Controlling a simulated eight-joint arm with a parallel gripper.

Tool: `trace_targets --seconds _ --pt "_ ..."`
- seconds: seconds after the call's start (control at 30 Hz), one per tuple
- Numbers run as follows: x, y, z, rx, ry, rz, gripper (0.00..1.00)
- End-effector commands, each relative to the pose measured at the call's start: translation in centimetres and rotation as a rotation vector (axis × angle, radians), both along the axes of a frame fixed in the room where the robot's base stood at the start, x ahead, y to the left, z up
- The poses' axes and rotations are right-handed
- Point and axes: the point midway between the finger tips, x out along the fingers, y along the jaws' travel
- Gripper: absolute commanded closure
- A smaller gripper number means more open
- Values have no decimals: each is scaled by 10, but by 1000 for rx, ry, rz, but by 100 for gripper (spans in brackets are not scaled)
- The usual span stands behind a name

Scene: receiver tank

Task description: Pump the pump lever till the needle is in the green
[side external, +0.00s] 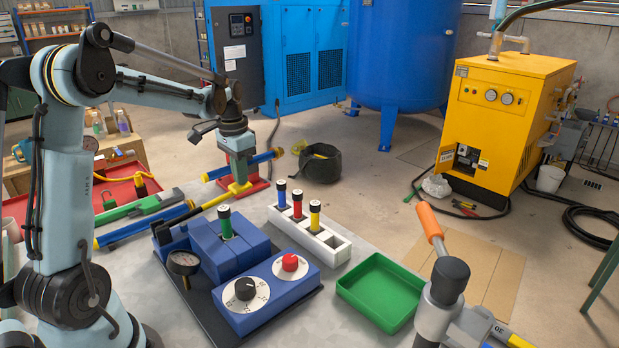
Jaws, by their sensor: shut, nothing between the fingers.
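The pump lever (430,222) has an orange grip on a grey metal shaft. It slants up and to the left from a grey metal pump body (436,308) with a dark cap, at the lower right. A small round gauge (183,263) with a dark rim stands at the left of the blue unit. Its needle and any green zone are too small to read. My gripper (239,178) points down at the upper left middle, well away from the lever. It is shut and empty, its fingertips hard to tell from the yellow and red items behind.
A blue unit (262,297) with two knobs and a green tray (372,299) stand between my gripper and the lever. A white rack (335,252) holds several capped cylinders. Blue bars and a red tray lie at left.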

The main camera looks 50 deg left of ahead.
Motion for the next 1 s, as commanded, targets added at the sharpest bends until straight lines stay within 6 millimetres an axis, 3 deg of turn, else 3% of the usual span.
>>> trace_targets --seconds 0.6,0.8,1.0 --pt "-9 0 109 -2 4 -2 100" --pt "-10 0 129 -2 4 -2 100" --pt "-11 0 135 -2 5 -2 100"
